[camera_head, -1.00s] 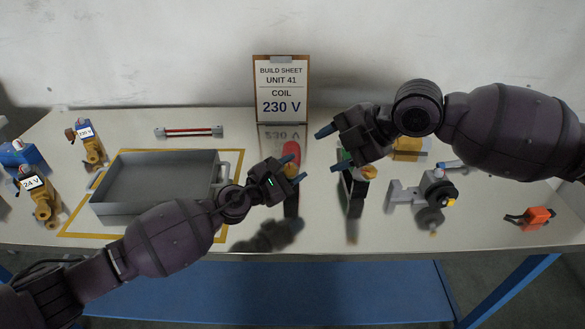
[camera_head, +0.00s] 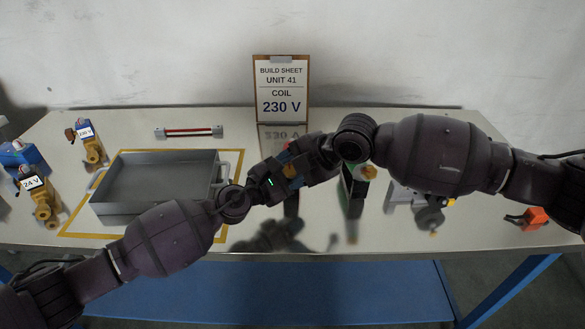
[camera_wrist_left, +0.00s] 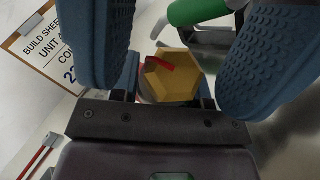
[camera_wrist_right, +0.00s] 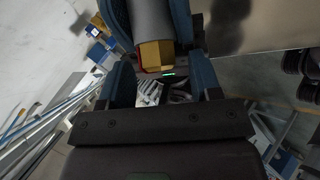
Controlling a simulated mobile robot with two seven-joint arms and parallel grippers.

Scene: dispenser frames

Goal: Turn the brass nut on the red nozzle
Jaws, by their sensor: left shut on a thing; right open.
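The brass nut (camera_wrist_left: 172,80), a hexagon with a red pointer on its face, sits between the fingers of my left gripper (camera_head: 288,172). That gripper appears shut on it. In the right wrist view a brass hexagonal part (camera_wrist_right: 155,55) with a red edge shows below a grey cylinder (camera_wrist_right: 150,20), between the blue fingers of my right gripper (camera_head: 296,158). My right gripper is open, close beside the left one.
A green nozzle (camera_wrist_left: 198,8) stands just right of the grippers. A build sheet (camera_head: 281,90) reads 230 V. An orange part (camera_head: 533,217) lies far right.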

